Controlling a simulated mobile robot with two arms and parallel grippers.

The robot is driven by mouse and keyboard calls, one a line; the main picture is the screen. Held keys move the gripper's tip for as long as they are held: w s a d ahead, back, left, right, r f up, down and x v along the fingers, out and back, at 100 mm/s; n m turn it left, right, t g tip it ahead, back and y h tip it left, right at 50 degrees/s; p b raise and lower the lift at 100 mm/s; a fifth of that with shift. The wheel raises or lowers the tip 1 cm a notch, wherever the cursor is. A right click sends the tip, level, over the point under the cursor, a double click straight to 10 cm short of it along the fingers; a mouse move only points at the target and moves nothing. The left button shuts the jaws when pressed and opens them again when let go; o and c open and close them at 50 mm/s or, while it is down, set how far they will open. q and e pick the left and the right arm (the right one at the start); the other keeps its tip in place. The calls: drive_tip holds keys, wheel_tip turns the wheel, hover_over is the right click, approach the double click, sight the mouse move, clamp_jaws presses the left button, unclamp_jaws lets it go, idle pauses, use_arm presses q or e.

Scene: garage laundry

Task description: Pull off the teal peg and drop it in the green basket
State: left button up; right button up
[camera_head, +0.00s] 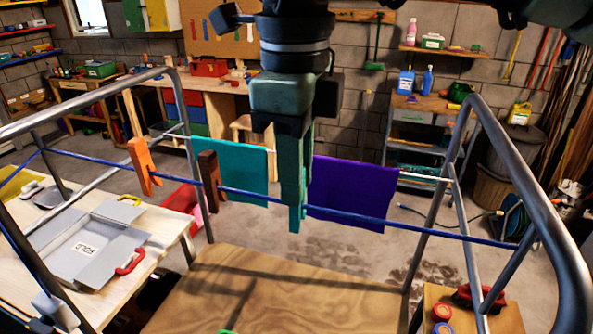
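My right gripper (294,195) hangs down from the top centre over the blue line (258,196). Its fingers are seen nearly edge-on, so I cannot tell whether they are open or shut. A teal peg (295,222) shows at the fingertips on the line; its upper part is hidden by the fingers. An orange peg (143,165) and a brown peg (211,180) sit on the line to the left. A small green piece (228,332) shows at the bottom edge; I cannot tell whether it is the green basket. My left gripper is not in view.
A teal cloth (238,168) and a purple cloth (352,192) hang either side of my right gripper. Metal rack rails (560,235) frame both sides. A wooden board (270,290) lies below.

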clamp_jaws()
drive_tip(key=shift+r, duration=0.15)
drive_tip(key=shift+r+p, duration=1.65)
drive_tip(key=shift+r, duration=0.25)
drive_tip(key=shift+r+p, duration=0.3)
drive_tip(key=shift+r, duration=0.65)
